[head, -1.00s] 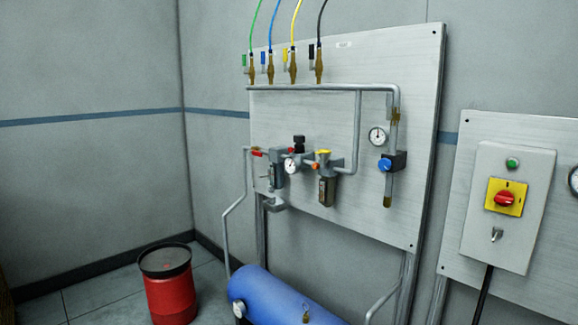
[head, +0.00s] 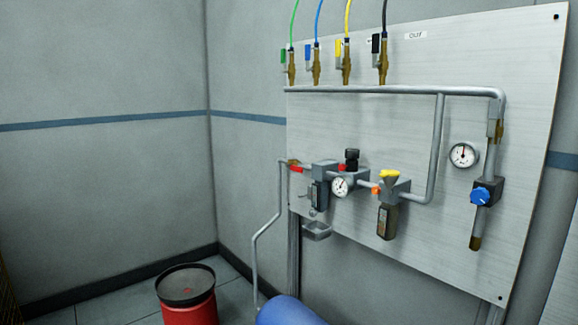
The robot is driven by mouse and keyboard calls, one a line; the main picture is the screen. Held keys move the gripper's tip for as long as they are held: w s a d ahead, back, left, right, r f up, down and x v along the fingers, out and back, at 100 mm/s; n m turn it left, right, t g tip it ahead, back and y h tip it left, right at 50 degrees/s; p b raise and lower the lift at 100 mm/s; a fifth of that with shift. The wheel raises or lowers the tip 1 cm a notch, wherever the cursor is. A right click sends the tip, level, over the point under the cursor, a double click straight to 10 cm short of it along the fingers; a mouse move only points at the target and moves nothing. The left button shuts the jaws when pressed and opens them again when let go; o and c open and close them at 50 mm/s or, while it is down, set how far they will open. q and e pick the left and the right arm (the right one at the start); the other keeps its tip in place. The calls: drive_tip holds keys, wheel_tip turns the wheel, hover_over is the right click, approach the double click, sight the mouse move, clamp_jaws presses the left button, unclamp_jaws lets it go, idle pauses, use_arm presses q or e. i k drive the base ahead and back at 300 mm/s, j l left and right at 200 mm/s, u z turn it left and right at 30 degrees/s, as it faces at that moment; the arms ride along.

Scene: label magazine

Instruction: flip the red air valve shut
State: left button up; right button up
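A small red valve handle (head: 297,169) sits on a brass fitting at the left end of the pipe assembly, where the grey pipe from below meets the filter unit. The handle lies roughly in line with the pipe. A small red part (head: 342,168) also shows near the black knob, and an orange one (head: 376,190) beside the yellow-topped unit. Neither of my grippers is in view.
The metal panel (head: 460,240) carries gauges, a blue knob (head: 480,196) and several hose valves along its top. A red drum (head: 190,308) stands on the floor at lower left. A blue tank (head: 288,312) lies below the panel. A small tray (head: 317,231) juts out under the filter.

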sight(294, 168)
drive_tip(key=i+j, duration=0.2)
drive_tip(key=i, duration=0.2)
drive_tip(key=i+j, duration=0.2)
drive_tip(key=i, duration=0.15)
drive_tip(key=i+j, duration=0.1)
drive_tip(key=j, duration=0.45)
drive_tip(key=i+j, duration=0.1)
drive_tip(key=j, duration=0.4)
drive_tip(key=i+j, duration=0.15)
drive_tip(key=j, duration=0.15)
drive_tip(key=i+j+z, duration=0.1)
drive_tip(key=i+j, duration=0.25)
drive_tip(key=j, duration=0.25)
drive_tip(key=i+l+z, duration=0.15)
drive_tip(key=i, duration=0.85)
